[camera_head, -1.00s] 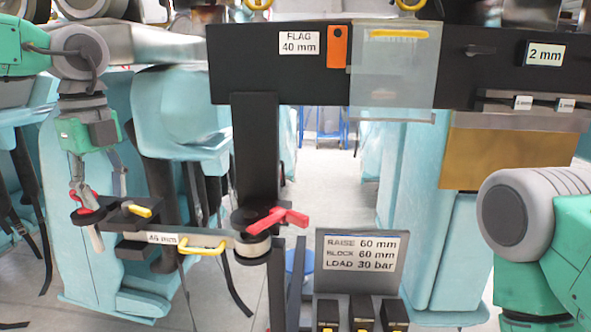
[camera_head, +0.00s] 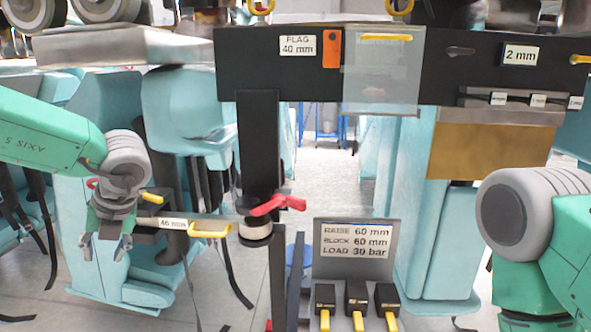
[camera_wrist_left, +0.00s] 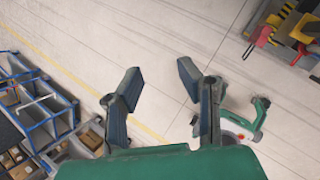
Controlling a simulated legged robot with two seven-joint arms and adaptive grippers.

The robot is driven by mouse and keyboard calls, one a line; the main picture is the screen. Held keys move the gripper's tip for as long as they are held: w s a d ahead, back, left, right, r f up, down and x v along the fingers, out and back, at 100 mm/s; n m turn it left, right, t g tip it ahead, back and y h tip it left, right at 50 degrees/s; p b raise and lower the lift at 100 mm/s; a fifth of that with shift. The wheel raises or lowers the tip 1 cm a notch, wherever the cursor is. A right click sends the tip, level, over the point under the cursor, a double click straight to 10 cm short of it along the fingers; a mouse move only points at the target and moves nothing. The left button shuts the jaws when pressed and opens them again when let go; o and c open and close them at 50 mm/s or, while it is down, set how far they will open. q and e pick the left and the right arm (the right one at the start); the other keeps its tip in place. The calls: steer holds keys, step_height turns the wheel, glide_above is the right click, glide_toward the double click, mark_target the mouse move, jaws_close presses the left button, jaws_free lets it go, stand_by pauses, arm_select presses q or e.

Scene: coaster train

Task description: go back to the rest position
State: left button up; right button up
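My left gripper (camera_head: 106,246) hangs at the left of the head view, pointing down, in front of the left end of the horizontal arm labelled 46 mm (camera_head: 172,224). In the left wrist view its two fingers (camera_wrist_left: 157,85) stand apart with bare floor between them, so it is open and empty. My right arm shows at the right edge of the head view, but its gripper is out of view. A red handle (camera_head: 277,205) sits on top of the joint at the black post (camera_head: 258,140).
A black beam (camera_head: 270,75) with a FLAG 40 mm label crosses the top. A sign (camera_head: 357,242) reading RAISE 60 mm stands above several black blocks with yellow tabs (camera_head: 357,297). Pale blue train parts (camera_head: 185,100) stand behind. Blue racks (camera_wrist_left: 40,105) stand on the floor at left.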

arm_select(q)
steer(key=s+d+f+m+t, duration=0.1)
steer(key=s+f+m+t, duration=0.15)
steer(key=f+m, duration=0.85)
steer(key=s+d+f+m+t, duration=0.1)
steer(key=s+f+m+t, duration=0.15)
steer(key=f+m, duration=0.8)
steer(key=s+d+f+m+g+h, duration=0.1)
steer(key=s+f+m+g, duration=0.1)
steer(key=s+m, duration=0.4)
steer(key=s+d+f+m+g+h, duration=0.1)
steer(key=s+f+m, duration=0.4)
steer(key=s, duration=0.7)
steer(key=s+d+f+m+g+h, duration=0.2)
steer(key=s+d+f+m+h, duration=0.1)
steer(key=s+m, duration=0.6)
steer(key=shift+s+d+f+g, duration=0.15)
steer(key=shift+s+f+g, duration=0.15)
steer(key=shift+f, duration=0.2)
steer(key=shift+w+m, duration=0.2)
steer(key=shift+m, duration=0.05)
